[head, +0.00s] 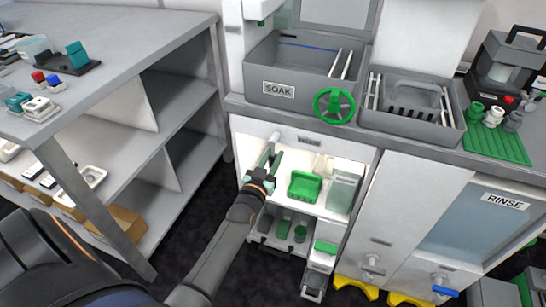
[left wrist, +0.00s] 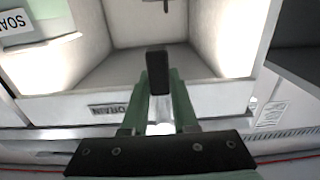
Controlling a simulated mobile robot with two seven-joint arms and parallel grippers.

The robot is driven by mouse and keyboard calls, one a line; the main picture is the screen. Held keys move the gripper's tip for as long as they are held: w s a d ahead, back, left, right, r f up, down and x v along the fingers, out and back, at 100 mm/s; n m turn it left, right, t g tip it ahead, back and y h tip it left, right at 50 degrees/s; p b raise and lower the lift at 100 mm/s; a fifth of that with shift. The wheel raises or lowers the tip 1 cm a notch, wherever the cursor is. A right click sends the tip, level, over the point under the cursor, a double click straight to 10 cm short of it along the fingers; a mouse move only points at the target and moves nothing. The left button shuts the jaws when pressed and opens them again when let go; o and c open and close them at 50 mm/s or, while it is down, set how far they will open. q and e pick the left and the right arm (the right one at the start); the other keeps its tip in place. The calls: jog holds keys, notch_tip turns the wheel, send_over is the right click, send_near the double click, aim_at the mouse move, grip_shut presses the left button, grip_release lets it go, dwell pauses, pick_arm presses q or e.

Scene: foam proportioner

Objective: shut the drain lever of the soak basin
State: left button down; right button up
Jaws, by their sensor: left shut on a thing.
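The grey soak basin (head: 272,96), labelled SOAK, is set in the counter, with a green handwheel (head: 334,106) on its front. My left gripper (head: 271,164) reaches into the lit opening of the cabinet below it. In the left wrist view, the dark drain lever (left wrist: 158,68) stands between the green fingers of my left gripper (left wrist: 158,98), which is shut on it. A DRAIN label (left wrist: 108,110) shows upside down beside it. In the head view the gripper hides the lever, and I cannot tell its angle to the pipe. My right gripper is not in view.
The cabinet opening holds a green tray (head: 304,187) and a clear container (head: 343,192) right of my gripper. A second basin (head: 405,118) stands to the right. A shelf unit (head: 185,105) stands to the left, with dark floor between it and the cabinet.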

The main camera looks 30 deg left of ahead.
aim_at(257, 129)
pick_arm(q)
jog(key=shift+a, duration=0.1)
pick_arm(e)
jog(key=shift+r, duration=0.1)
pick_arm(q)
jog(key=shift+s+a+r+m+p, duration=0.15)
jog(key=shift+a+m+p, duration=0.25)
jog(key=shift+m+p, duration=0.45)
jog(key=a+r+m+p, duration=0.1)
jog(key=m, duration=0.3)
jog(key=a+r+m+p, duration=0.1)
jog(key=a+m+p, duration=0.1)
jog(key=m, duration=0.2)
jog(key=s+a+r+m+p, duration=0.1)
jog(key=m, duration=0.3)
jog(key=shift+a+r, duration=0.2)
jog(key=m, duration=0.1)
jog(key=r+m, duration=0.1)
jog(key=m, duration=0.1)
jog(key=shift+s+a+r+p, duration=0.1)
jog(key=shift+a+r+p, duration=0.1)
jog(key=shift+p, duration=0.2)
jog(key=shift+r+m, duration=0.35)
jog(key=shift+m, duration=0.3)
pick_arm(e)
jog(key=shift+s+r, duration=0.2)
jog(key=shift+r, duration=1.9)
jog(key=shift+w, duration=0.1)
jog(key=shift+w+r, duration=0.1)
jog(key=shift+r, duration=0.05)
